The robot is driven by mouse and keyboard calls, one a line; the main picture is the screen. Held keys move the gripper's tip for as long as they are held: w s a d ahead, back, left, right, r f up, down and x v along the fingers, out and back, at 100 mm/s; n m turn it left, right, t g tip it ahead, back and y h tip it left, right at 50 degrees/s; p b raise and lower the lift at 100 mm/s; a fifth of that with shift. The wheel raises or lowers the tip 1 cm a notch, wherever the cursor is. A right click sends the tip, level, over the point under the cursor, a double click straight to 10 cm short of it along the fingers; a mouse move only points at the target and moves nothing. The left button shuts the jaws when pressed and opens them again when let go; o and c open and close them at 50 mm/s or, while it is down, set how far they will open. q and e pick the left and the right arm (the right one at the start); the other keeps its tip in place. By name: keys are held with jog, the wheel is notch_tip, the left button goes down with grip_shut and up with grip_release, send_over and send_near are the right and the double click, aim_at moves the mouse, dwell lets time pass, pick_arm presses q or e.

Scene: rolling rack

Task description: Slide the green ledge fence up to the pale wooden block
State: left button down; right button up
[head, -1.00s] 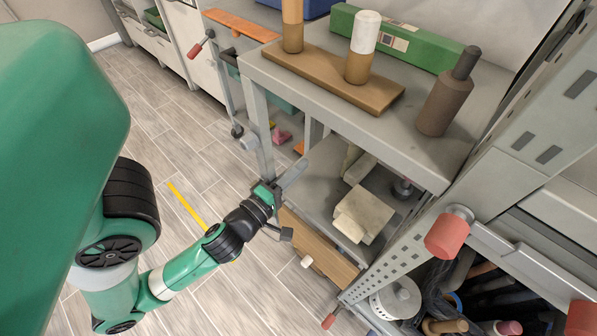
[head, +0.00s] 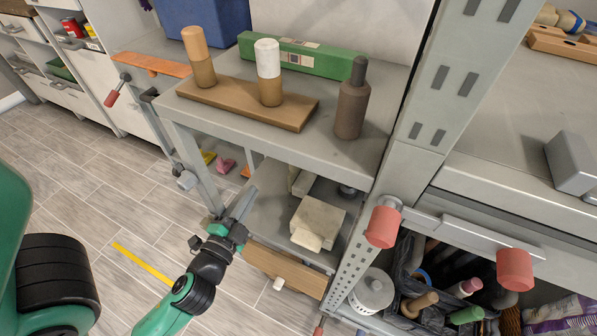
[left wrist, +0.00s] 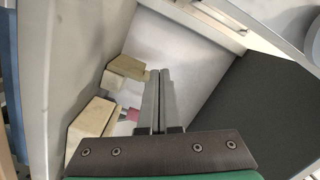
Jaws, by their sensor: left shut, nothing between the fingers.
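A long green bar (head: 300,55) with a pale label lies along the back of the rack's top shelf; I cannot tell whether it is the ledge fence. A pale block (head: 318,222) sits on the lower shelf, with a smaller pale piece at its front. Two pale blocks, one (left wrist: 125,72) farther and one (left wrist: 92,130) nearer, show in the left wrist view, left of my fingers. My left gripper (head: 253,191) is shut and empty, at the lower shelf's left opening, apart from the blocks. It also shows in the left wrist view (left wrist: 159,73). My right gripper is out of view.
A brown board (head: 240,103) with two pegs and a dark bottle (head: 351,100) stand on the top shelf (head: 330,150). The rack's front leg (head: 200,180) is close left of my gripper. A wooden drawer front (head: 285,270) is below. Red-capped handles (head: 383,227) stick out at right.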

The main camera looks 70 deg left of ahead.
pick_arm(q)
jog(key=w+m, duration=0.1)
jog(key=m, duration=0.1)
jog(key=w+d+m, duration=0.1)
jog(key=m, duration=0.1)
jog(key=d+m+t, duration=0.1)
jog(key=m, duration=0.2)
jog(key=shift+w+d+r+h+p, duration=0.15)
jog(key=shift+w+r+h+p, duration=0.25)
jog(key=shift+m+t+h, duration=0.5)
jog(key=shift+t+h, duration=0.2)
jog(key=shift+t, duration=0.1)
jog(key=w+a, duration=0.1)
jog(key=w, duration=0.2)
jog(key=w+a+p, duration=0.1)
jog(key=w, duration=0.2)
jog(key=w+a, duration=0.2)
jog(key=w, duration=0.2)
jog(key=shift+r+p, duration=0.25)
jog(key=shift+p, duration=0.05)
jog(key=shift+d, duration=0.1)
